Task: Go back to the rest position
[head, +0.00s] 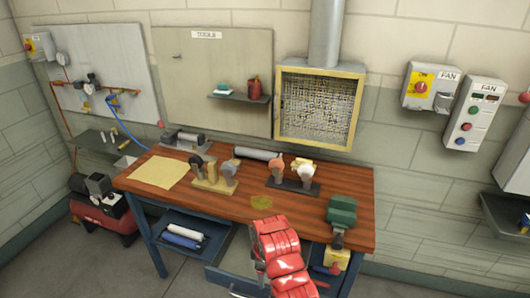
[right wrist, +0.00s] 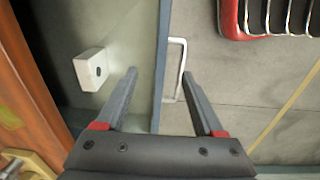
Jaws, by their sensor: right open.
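The light handle (right wrist: 178,62) of the open drawer (head: 230,258) lies ahead of the fingers and slightly right of the midpoint. I cannot tell whether they touch it. In the head view my red right arm reaches in from the bottom centre, in front of the bench, and hides most of the gripper. A small white block (right wrist: 93,69) shows inside the drawer. My left gripper is not in view.
A wooden workbench (head: 225,200) holds tool stands, a green vise (head: 341,212) and a yellow sheet (head: 160,172). A yellow box with a red button (head: 336,262) is at its front right. A red compressor (head: 105,218) stands at left. Grey floor lies in front.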

